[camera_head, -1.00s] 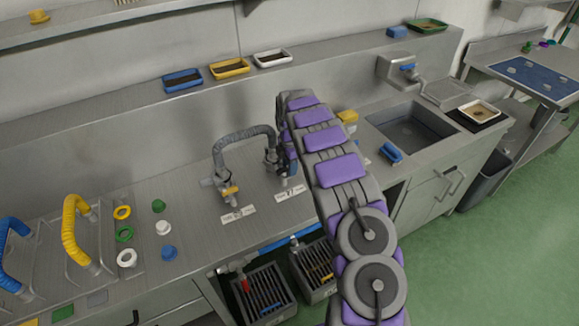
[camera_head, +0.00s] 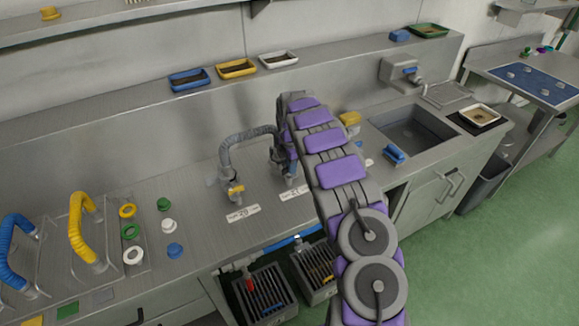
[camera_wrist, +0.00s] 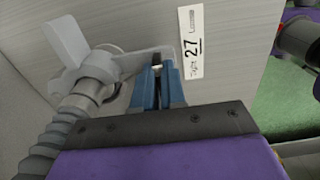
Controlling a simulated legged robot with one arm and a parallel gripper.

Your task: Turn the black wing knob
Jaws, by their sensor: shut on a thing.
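A grey pipe fitting with a pale wing-shaped part (camera_wrist: 70,45) and a ribbed hose fills the left of the wrist view. A grey arm of the fitting reaches right to my gripper (camera_wrist: 158,72). In the head view my arm hides most of this fitting (camera_head: 280,158), at the right end of the hose (camera_head: 245,136). The "27" label (camera_wrist: 190,45) lies just right of the fingers.
A second fitting with a yellow-orange knob (camera_head: 236,188) stands to the left, behind a "29" label (camera_head: 243,213). Yellow (camera_head: 82,228) and blue (camera_head: 14,250) curved hoses stand further left. A sink (camera_head: 415,130) is to the right. Slatted crates (camera_head: 265,292) are below.

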